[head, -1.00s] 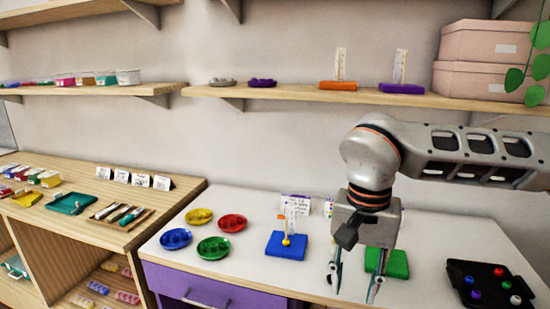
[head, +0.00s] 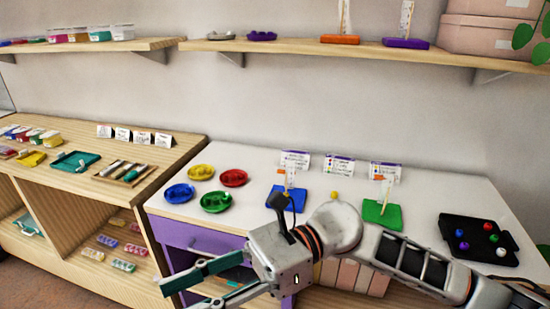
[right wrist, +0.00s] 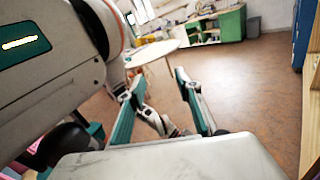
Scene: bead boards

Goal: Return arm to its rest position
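My right gripper (head: 195,296) is low in front of the purple drawer unit, below the table top, with its fingers pointing left. Its two teal fingers are apart and nothing is between them; they also show spread in the right wrist view (right wrist: 158,95). My right arm crosses in front of the table's front edge. The blue board (head: 300,205) with an upright post is partly hidden behind my gripper's wrist. The green board (head: 370,211) stands behind my forearm. A yellow bead (head: 334,195) shows between the two boards. My left gripper is not in view.
Yellow (head: 200,172), red (head: 233,178), blue (head: 179,193) and green (head: 216,202) dishes sit on the white table's left. A black tray (head: 460,229) with several beads is at right. A wooden shelf (head: 300,46) runs above. Open floor (right wrist: 255,85) shows in the right wrist view.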

